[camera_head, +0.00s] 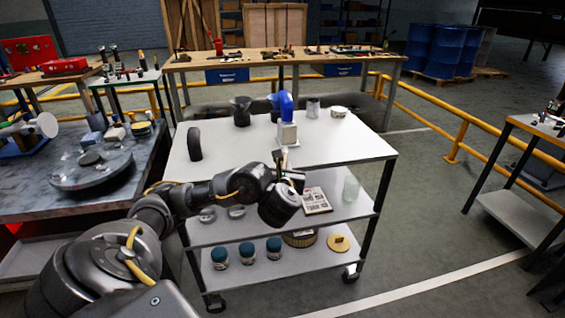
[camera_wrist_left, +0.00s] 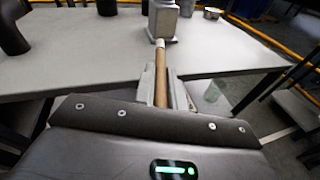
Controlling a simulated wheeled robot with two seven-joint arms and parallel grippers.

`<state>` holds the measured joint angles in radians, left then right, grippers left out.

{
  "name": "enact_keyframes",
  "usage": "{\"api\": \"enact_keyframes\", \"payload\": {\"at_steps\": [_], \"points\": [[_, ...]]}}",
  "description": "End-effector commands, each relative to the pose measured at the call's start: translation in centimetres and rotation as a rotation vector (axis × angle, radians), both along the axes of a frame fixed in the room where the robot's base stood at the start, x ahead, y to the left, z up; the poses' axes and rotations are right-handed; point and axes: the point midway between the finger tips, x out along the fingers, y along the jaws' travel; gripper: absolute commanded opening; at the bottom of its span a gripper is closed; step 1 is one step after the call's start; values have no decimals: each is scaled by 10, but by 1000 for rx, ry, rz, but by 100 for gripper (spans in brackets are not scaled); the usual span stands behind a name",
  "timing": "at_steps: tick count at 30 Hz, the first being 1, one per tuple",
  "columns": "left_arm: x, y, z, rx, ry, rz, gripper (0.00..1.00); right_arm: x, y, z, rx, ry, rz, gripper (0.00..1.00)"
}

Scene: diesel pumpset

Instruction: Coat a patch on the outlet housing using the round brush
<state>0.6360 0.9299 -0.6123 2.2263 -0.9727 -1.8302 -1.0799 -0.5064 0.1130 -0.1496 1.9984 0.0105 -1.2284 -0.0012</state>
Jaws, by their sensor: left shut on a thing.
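The outlet housing, a pale grey block (camera_head: 287,134) with a blue bent pipe (camera_head: 286,106) on top, stands on the white cart top (camera_head: 345,145). Its lower part also shows in the left wrist view (camera_wrist_left: 163,20). My left gripper (camera_head: 283,163) is at the near edge of the cart top, in front of the housing. In the left wrist view it is shut on the round brush (camera_wrist_left: 161,84) by its brown handle. The brush's pale tip (camera_wrist_left: 160,43) points at the foot of the housing; I cannot tell whether they touch. My right gripper is not in view.
A black pipe elbow (camera_head: 194,143) stands left on the cart top. A dark pot (camera_head: 241,111), a grey cup (camera_head: 313,108) and a small tin (camera_head: 339,112) stand at the back. The right part of the top is clear.

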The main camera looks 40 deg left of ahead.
Motion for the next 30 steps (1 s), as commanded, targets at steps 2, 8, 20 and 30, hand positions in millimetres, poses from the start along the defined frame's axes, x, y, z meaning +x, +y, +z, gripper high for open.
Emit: {"api": "enact_keyframes", "payload": {"at_steps": [2,8,20,30], "points": [[0,0,-1,0,0,0,0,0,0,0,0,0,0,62],[-1,-1,0,0,0,0,0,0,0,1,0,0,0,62],[-16,-24,1,-1,1,0,0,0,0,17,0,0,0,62],[-16,-25,0,0,0,1,0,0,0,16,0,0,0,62]]}}
